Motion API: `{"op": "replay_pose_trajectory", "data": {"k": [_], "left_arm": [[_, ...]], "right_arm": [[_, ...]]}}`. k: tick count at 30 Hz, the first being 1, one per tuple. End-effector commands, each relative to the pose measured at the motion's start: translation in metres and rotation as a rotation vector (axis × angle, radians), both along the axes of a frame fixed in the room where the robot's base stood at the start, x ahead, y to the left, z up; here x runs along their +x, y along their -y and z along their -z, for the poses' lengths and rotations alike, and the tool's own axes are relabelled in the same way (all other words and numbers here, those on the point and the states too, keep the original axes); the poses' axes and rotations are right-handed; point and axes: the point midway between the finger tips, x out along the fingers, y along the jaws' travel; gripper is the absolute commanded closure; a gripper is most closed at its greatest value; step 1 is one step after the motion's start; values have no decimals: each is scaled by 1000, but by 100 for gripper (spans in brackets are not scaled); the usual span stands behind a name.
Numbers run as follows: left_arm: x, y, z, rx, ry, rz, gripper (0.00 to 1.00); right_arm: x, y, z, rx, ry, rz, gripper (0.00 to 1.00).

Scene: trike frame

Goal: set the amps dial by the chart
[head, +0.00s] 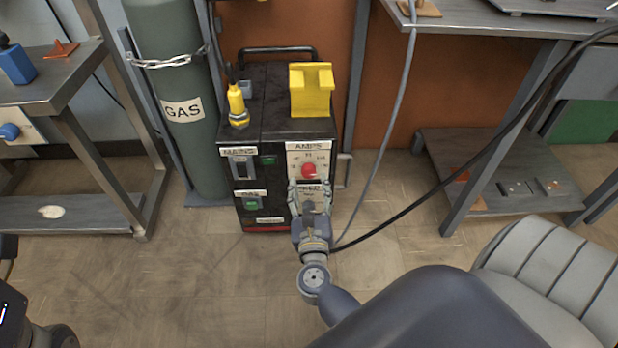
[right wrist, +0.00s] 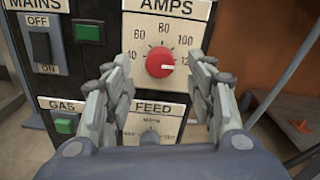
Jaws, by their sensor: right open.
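The amps dial is a red round knob (head: 309,171) on a cream panel on the front of a black welding machine (head: 282,131). In the right wrist view the knob (right wrist: 160,62) has a white mark pointing right, near the partly hidden figure at the right end of the scale. Figures 60, 80 and 100 show around it. My right gripper (head: 309,186) is open in front of the panel, below the knob in the head view. In the right wrist view its fingers stand apart, either side below the knob, and do not visibly touch it. I cannot make out a chart.
The feed dial (right wrist: 150,136) is below, between the fingers. The mains switch (right wrist: 42,50) and green gas button (right wrist: 65,125) are left. A gas cylinder (head: 178,70) stands left of the machine. Cables hang on the right, near a steel table (head: 470,18).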

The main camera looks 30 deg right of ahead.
Motion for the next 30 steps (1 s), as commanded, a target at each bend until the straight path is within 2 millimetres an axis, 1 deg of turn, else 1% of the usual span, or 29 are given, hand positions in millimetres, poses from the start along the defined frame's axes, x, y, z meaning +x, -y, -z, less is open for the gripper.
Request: {"op": "replay_pose_trajectory", "data": {"k": [1,3,9,19,20,21,23,24,25,26,30], "left_arm": [[-1,0,1,0,7,0,66],[-1,0,-1,1,13,-1,66],[-2,1,-3,2,27,-1,66],[-2,1,-4,3,27,-1,66],[-2,1,-4,3,27,-1,66],[-2,1,-4,3,27,-1,66],[-2,1,-4,3,27,-1,66],[-2,1,-4,3,27,-1,66],[-2,1,-4,3,27,-1,66],[-2,1,-4,3,27,-1,66],[-2,1,-4,3,27,-1,66]], "right_arm": [[9,5,1,-2,2,0,49],[18,11,1,-2,2,-1,49],[36,22,1,-1,0,0,49],[39,24,1,-1,-2,-1,49],[39,24,1,-2,-3,-1,51],[39,24,1,-2,-3,-1,60],[39,24,1,-1,-2,-1,74],[39,24,1,-1,-2,-1,83],[39,24,1,-1,-2,-1,90],[39,24,1,-1,-2,-1,93],[39,24,0,-2,-3,-1,93]]}}
